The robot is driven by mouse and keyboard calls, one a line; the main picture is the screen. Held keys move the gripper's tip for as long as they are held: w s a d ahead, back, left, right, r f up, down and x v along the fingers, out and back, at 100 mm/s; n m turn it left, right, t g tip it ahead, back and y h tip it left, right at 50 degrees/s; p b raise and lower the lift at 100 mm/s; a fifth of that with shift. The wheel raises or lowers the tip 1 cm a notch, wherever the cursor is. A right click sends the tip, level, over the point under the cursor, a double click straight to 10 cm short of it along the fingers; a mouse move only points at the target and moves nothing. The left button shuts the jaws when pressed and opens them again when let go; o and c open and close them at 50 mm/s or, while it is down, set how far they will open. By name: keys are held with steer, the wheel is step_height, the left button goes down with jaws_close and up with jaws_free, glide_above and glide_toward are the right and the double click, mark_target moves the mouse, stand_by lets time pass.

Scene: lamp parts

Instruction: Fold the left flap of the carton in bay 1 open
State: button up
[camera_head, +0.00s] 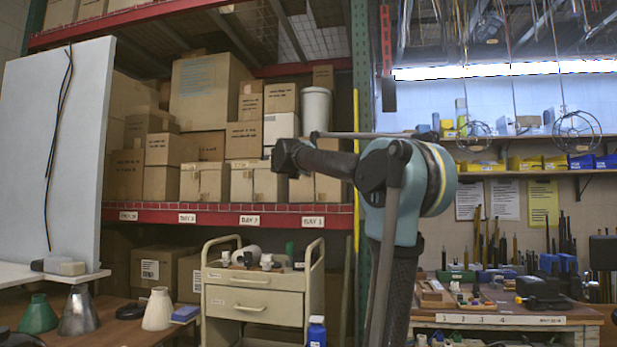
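Cartons stand along the red-edged shelf, above small white bay labels. The label numbers are too small to read surely, so I cannot tell which is bay 1. A brown carton (302,191) stands above the rightmost label (312,222), partly behind my arm. A taped carton (258,183) stands left of it, and another taped carton (205,183) further left. I cannot make out a raised flap on any of them. The dark end of my arm, seemingly my gripper (286,156), reaches left in front of the shelf. Its fingers cannot be told apart, and contact with a carton cannot be judged.
A beige drawer cart (255,304) with small items on top stands below the shelf. A pale panel (55,150) stands at left. A green rack post (362,130) rises behind my arm. A cluttered workbench (500,319) is at right. Lamp shades (157,310) stand at lower left.

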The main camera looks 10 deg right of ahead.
steer(key=w+d, duration=0.2)
steer(key=w, duration=0.6)
steer(key=w+d+r+n, duration=0.1)
steer(key=w+d, duration=0.2)
steer(key=w, duration=0.6)
steer(key=shift+d+r, duration=0.15)
steer(key=shift+y, duration=0.3)
jaws_close()
